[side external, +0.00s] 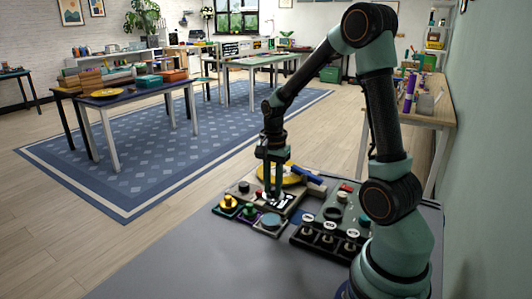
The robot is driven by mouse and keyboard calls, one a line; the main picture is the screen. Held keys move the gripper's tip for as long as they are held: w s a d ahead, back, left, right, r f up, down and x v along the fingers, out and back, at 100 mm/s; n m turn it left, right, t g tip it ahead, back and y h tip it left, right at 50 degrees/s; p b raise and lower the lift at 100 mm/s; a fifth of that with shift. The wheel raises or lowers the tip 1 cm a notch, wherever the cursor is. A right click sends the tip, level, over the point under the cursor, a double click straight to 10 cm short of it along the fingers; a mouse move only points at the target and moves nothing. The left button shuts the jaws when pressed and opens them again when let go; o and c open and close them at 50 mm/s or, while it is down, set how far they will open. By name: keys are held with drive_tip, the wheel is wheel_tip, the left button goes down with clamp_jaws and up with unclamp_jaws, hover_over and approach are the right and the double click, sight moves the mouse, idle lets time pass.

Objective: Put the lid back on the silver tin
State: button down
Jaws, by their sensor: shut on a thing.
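My gripper (274,192) is low over the crowded work board on the grey table, pointing down. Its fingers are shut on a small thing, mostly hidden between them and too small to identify. A pale, silvery patch (283,200) shows just beside and below the fingertips; I cannot tell whether it is the silver tin. I cannot make out the lid for certain. I cannot tell whether the held thing touches anything below.
Yellow (228,202) and green (249,210) knobs stand in front left. A black rack with white-topped pieces (328,238) stands right. The grey table (190,262) is bare at front left.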

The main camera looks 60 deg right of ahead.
drive_tip(key=shift+w+a+f, duration=0.15)
drive_tip(key=shift+a+f, duration=0.2)
drive_tip(key=shift+f, duration=3.2)
drive_tip(key=shift+f, duration=0.15)
drive_tip(key=shift+c, duration=0.8)
unclamp_jaws()
drive_tip(key=shift+r, duration=3.5)
